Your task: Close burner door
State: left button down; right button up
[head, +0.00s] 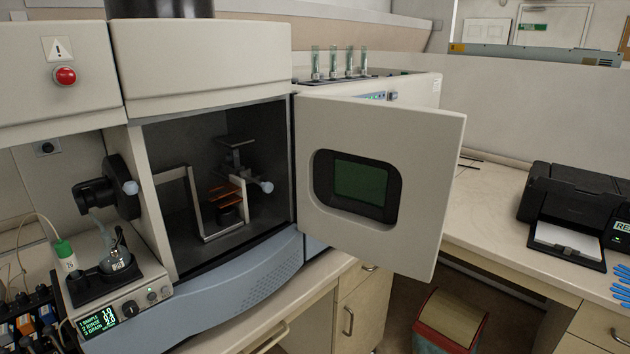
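The burner door (420,165) is a thick off-white panel with a dark green window (360,184). It stands wide open, hinged at the right side of the burner compartment, and sticks out to the right over the counter's front edge. The open burner compartment (170,150) of the spectrometer (200,65) shows a dark interior with a metal frame and an orange-brown coil (226,190). Neither of my grippers is in view.
A sampler unit with a lit display (98,320) and a flask stands left of the compartment. A black printer (575,205) sits on the right counter. A red-rimmed bin (450,320) stands on the floor below the door. Drawers (358,300) lie under the spectrometer.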

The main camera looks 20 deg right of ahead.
aim_at(375, 178)
jog(key=i+l+u, duration=0.1)
jog(key=l+u, duration=0.6)
jog(key=l, duration=0.15)
jog(key=l+u, duration=0.4)
